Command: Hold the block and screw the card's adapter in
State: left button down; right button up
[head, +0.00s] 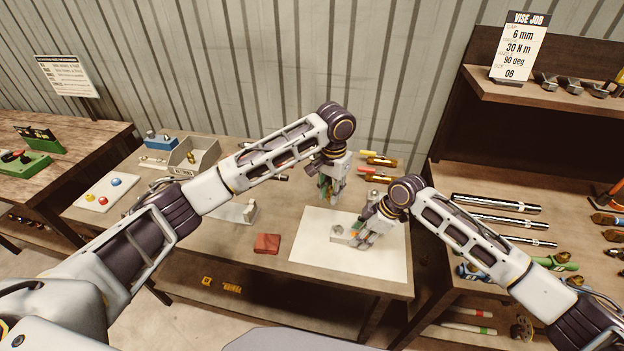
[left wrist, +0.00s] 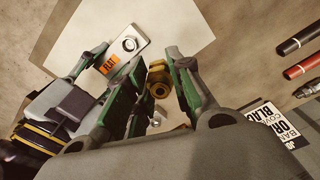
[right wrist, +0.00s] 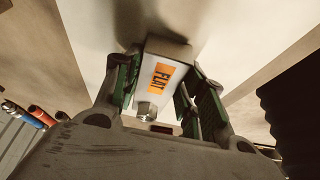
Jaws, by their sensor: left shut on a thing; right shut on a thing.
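A pale metal block (head: 338,234) with an orange FLAT label (right wrist: 161,76) sits at the white sheet on the bench. My right gripper (head: 366,234) is shut on it, with green fingers on either side in the right wrist view (right wrist: 157,95). My left gripper (head: 330,190) is shut on a brass adapter (left wrist: 158,82), behind and slightly left of the block in the head view. The adapter appears apart from the port; its far end is hard to see.
The white sheet (head: 310,250) has free room in front. A red pad (head: 267,243) and a metal bracket (head: 240,212) lie to the left, near a grey bin (head: 200,155).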

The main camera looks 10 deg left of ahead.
pick_arm(q)
jog(key=shift+m, duration=0.6)
jog(key=s+d, duration=0.3)
jog(key=s, duration=0.1)
jog(key=shift+d+r, duration=0.2)
jog(key=shift+d, duration=0.15)
jog(key=shift+f, duration=2.95)
jog(key=shift+f, duration=0.7)
dwell(0.3)
